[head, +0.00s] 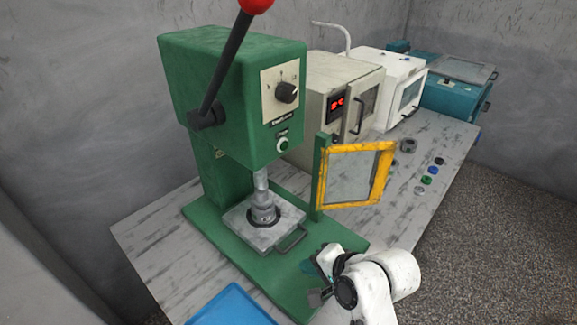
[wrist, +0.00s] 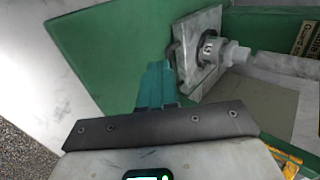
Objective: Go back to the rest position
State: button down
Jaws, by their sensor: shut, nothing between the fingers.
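My gripper (head: 318,276) is at the end of my white arm in the lower middle of the head view, over the front right of the green press base. In the wrist view its teal fingers (wrist: 155,86) are together and hold nothing. The green press (head: 235,95) stands left of centre with its red-knobbed lever (head: 228,65) raised. A grey plate (head: 262,222) with a handle lies on its base under the ram, and it also shows in the wrist view (wrist: 200,45), apart from the fingers. The yellow-framed guard (head: 353,175) stands swung out to the right.
A blue tray (head: 232,305) lies at the front of the table (head: 150,240). A beige oven (head: 340,95), a white machine (head: 392,85) and a teal machine (head: 455,88) stand behind. Several small coloured rings and discs (head: 430,175) lie along the right side of the table.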

jog(key=s+d+f, duration=0.1)
jog(key=s+d, duration=0.1)
jog(key=s+d+f+n+h, duration=0.1)
jog(key=s+d+f, duration=0.1)
jog(key=s+d+f+n+g+h, duration=0.1)
jog(key=s+d+f, duration=0.1)
jog(key=shift+s, duration=0.35)
jog(key=s+d+f+n+g+h, duration=0.2)
jog(key=s+d, duration=0.5)
jog(key=s, duration=0.5)
jog(key=s+d+f+n+g+h, duration=0.2)
jog(key=s+d+n, duration=0.2)
jog(key=s+d, duration=0.3)
jog(key=s, duration=0.5)
jog(key=shift+d+f+g+h, duration=0.3)
jog(key=shift+d+h, duration=0.1)
